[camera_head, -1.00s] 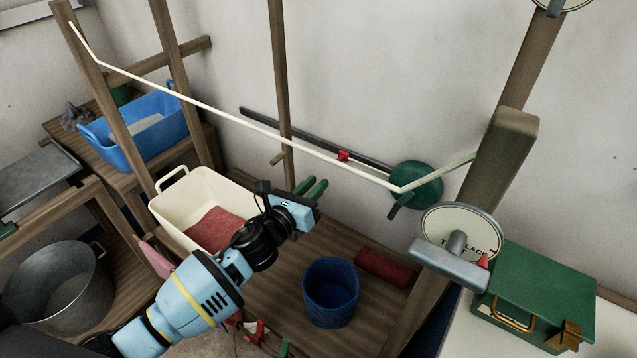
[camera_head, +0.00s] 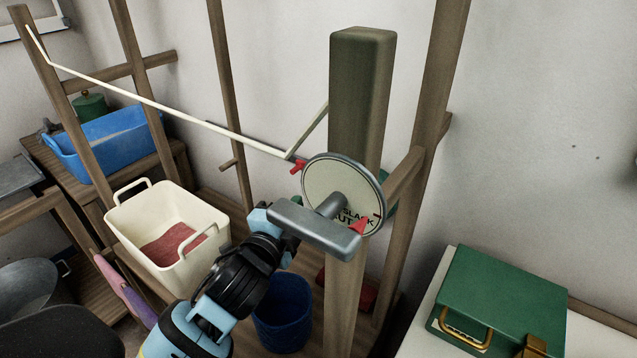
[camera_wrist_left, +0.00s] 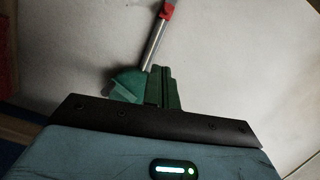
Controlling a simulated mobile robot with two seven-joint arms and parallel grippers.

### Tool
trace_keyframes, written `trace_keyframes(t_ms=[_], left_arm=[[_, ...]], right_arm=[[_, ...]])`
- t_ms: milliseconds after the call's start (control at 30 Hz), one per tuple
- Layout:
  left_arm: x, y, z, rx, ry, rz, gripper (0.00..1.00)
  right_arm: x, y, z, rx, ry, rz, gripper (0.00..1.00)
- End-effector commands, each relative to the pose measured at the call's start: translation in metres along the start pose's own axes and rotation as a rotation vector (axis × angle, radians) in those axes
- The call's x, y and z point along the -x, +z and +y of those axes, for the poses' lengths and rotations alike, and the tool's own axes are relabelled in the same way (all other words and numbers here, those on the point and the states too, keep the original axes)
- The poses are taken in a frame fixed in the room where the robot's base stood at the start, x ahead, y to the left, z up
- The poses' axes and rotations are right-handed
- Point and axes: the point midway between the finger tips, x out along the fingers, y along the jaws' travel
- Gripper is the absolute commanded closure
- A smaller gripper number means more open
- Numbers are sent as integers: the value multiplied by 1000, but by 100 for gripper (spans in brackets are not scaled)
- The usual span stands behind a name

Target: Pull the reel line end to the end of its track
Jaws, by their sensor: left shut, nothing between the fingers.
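A pale line (camera_head: 170,110) runs from the left post down to a bend beside the post with the dial, then up behind it. A small red piece (camera_head: 297,166) shows at the dial's left edge. In the left wrist view, a red piece (camera_wrist_left: 167,11) sits on a metal rod above a green rounded body (camera_wrist_left: 128,84), probably the reel. In the head view, the dial hides most of that area. My right gripper is not in view.
A cream tub (camera_head: 185,245), a blue bucket (camera_head: 282,312) and a blue basin (camera_head: 108,143) stand left or below. A green case (camera_head: 502,300) is at right.

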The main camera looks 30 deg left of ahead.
Motion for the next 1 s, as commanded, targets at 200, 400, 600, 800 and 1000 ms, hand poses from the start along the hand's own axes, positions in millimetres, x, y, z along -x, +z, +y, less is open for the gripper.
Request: trace_keyframes(t_ms=[200, 400, 600, 800, 1000], left_arm=[[-5, 0, -1, 0, -1, 0, 100], [-31, -1, -1, -1, -2, 0, 100], [-68, -1, -1, -1, -2, 1, 100], [-101, -1, -1, -3, -2, 0, 100], [-107, 26, 0, -5, 0, -1, 100]], right_arm=[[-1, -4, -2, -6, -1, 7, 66], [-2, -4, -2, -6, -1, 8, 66], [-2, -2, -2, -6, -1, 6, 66], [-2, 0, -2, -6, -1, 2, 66], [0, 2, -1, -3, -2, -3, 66]])
